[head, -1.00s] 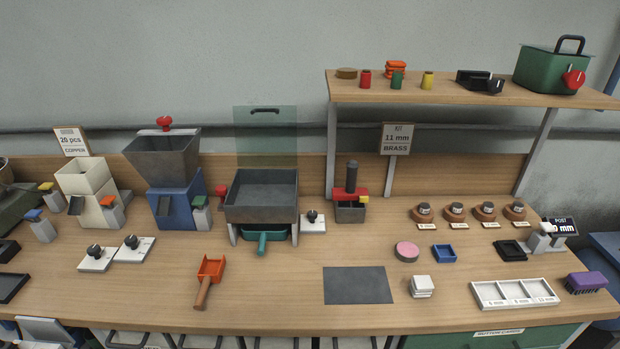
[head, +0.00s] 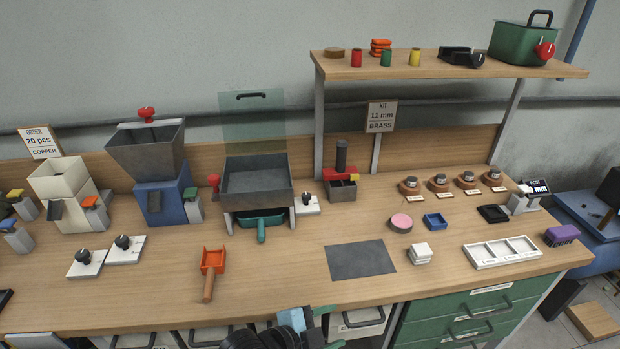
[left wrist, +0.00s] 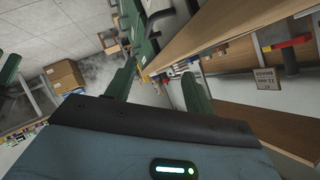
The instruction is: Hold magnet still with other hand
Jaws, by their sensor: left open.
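My left gripper (head: 331,327) shows at the bottom edge of the head view, below the front edge of the bench. Its green fingers are apart and empty. In the left wrist view the two fingers of the gripper (left wrist: 159,70) stand wide apart, with nothing between them. I cannot tell for sure which thing is the magnet. A block with a red top and a dark upright post (head: 341,177) stands at the back of the bench, under the shelf. No gripper touches it. My right gripper is not in view.
The wooden bench (head: 300,270) carries a grey mat (head: 360,260), an orange scoop (head: 212,268), a grey tray on legs (head: 257,185) and a white three-part tray (head: 502,253). A shelf (head: 450,66) overhangs the back right. Green drawers (head: 470,312) lie below the bench's front edge.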

